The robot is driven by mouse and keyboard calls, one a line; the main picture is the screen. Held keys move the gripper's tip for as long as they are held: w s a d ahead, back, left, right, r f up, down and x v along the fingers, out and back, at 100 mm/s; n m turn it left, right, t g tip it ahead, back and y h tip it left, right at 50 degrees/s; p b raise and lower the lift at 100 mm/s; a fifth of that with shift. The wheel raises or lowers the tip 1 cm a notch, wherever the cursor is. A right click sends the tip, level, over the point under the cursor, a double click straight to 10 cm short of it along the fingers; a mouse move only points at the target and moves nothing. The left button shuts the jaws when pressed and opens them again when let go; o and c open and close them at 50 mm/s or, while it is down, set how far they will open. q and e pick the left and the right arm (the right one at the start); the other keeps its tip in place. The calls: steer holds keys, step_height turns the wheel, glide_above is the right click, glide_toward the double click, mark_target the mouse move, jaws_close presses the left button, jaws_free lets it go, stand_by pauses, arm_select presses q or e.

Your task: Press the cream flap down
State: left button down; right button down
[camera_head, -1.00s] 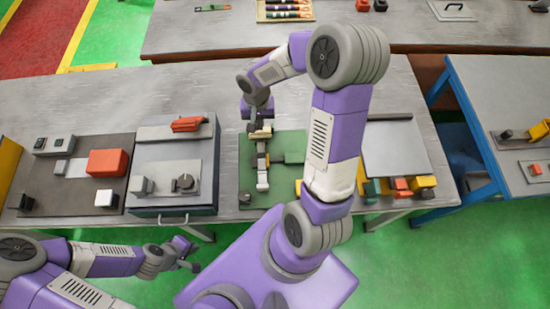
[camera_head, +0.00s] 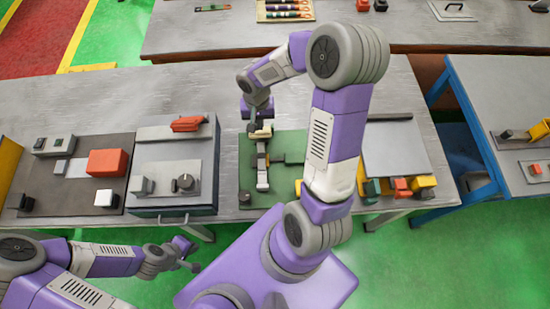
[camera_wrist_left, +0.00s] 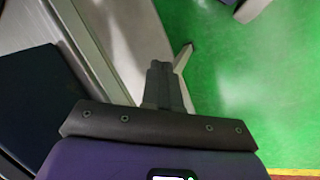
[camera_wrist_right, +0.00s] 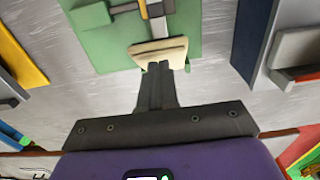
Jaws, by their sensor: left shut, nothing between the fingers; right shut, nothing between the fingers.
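The cream flap (camera_wrist_right: 157,52) is a pale plate at the near end of a grey and yellow fixture on a green board (camera_wrist_right: 103,40). In the head view the flap (camera_head: 262,131) shows at the far end of the fixture, partly hidden by my right gripper (camera_head: 253,127). In the right wrist view my right gripper (camera_wrist_right: 161,66) is shut and empty, its tips at the flap's near edge. I cannot tell whether they touch it. My left gripper (camera_wrist_left: 160,66) is shut and empty, off the table's front edge, far from the flap.
Left of the green board stands a grey cabinet (camera_head: 145,203) with a knob and an orange part. A grey panel (camera_head: 395,148) with coloured blocks lies to the right, beyond my right arm. Bare tabletop (camera_head: 190,95) lies behind the board.

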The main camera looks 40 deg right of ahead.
mark_target(260, 133)
steer(key=shift+f, duration=0.1)
stand_by(0.4)
steer(key=shift+f+b, duration=0.6)
steer(key=shift+b, duration=0.1)
steer(key=shift+r, duration=0.1)
steer(key=shift+s+f+b, duration=0.1)
steer(key=shift+f+b, duration=0.25)
steer(key=shift+f, duration=0.05)
steer(key=shift+s+a+f+b, duration=0.15)
steer(key=shift+a+f+b, duration=0.05)
steer(key=shift+f+b, duration=0.25)
steer(key=shift+s+a+f+b, duration=0.15)
steer(key=shift+f+b, duration=0.15)
steer(key=shift+b, duration=0.1)
